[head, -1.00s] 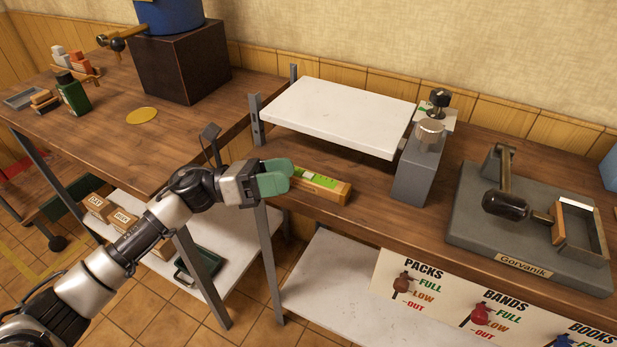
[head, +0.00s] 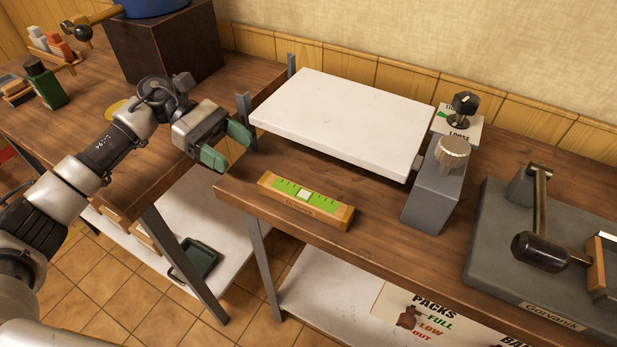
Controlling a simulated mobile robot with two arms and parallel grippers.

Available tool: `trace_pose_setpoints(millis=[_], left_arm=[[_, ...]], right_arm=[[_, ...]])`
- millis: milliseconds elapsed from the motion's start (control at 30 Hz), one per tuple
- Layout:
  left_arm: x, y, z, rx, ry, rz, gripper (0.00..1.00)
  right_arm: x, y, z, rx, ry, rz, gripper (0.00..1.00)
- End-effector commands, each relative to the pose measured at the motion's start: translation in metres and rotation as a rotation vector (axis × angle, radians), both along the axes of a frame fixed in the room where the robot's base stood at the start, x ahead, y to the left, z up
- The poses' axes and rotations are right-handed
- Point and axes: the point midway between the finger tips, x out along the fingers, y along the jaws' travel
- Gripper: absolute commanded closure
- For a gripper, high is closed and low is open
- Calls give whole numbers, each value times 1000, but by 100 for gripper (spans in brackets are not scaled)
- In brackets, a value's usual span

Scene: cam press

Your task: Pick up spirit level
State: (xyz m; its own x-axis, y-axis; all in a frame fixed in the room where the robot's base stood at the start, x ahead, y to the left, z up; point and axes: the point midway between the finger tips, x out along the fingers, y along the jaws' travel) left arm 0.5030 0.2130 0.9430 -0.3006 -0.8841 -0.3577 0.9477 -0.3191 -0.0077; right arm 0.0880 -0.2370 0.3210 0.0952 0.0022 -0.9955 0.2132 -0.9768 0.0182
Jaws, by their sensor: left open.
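The spirit level (head: 305,201) is a wooden-coloured bar with a bright green scale face and a pale bubble window. It lies on the wooden bench near its front edge, in front of the white slab. My left gripper (head: 226,147) has green finger pads. It is open and empty, up and to the left of the level and apart from it. The level is in full view. My right gripper is not in view.
The raised white slab (head: 345,118) stands close behind the level. A grey block with a knurled knob (head: 453,154) stands to its right, then a grey press base (head: 495,255). A gap separates this bench from the left table (head: 75,125).

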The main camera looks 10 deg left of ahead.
Motion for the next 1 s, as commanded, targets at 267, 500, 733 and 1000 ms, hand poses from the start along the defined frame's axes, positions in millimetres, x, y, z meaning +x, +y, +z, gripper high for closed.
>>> trace_pose_setpoints(millis=[267,500,733,1000], left_arm=[[-10,-15,-8,25,-11,-30,34],[-19,-40,-19,23,-11,-25,34],[-31,-63,-23,22,-10,-28,34],[-41,-86,-36,22,-11,-25,34]], right_arm=[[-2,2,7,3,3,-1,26],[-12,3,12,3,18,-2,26],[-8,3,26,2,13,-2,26],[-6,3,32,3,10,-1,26]])
